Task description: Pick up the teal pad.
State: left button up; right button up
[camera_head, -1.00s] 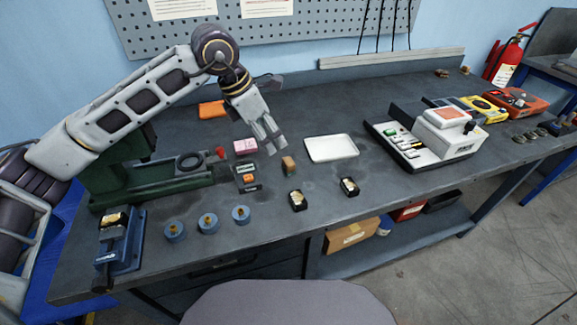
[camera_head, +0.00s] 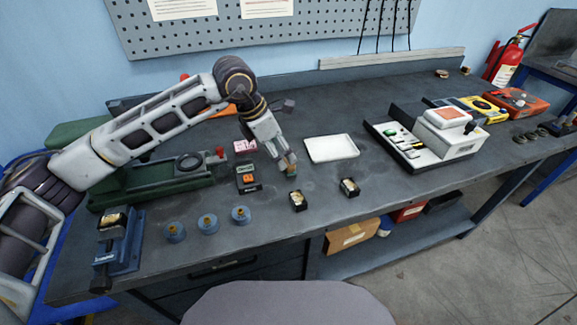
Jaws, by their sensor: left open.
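My right gripper is not in view.
A white tray (camera_head: 331,148) lies right of the gripper. Two small black boxes (camera_head: 298,201) (camera_head: 349,187) stand in front. A dark device with an orange part (camera_head: 247,179) and a pink block (camera_head: 245,146) are to the left. Blue round holders (camera_head: 208,224) stand at front left.

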aim_at(287, 161)
pick_arm(q)
jog(key=x, duration=0.4)
jog(key=shift+s+d, duration=0.15)
jog(key=shift+d, duration=0.2)
jog(key=shift+d+f, duration=0.15)
jog(key=shift+f, duration=0.25)
jog(key=shift+c, duration=0.3)
jog(key=c, duration=0.9)
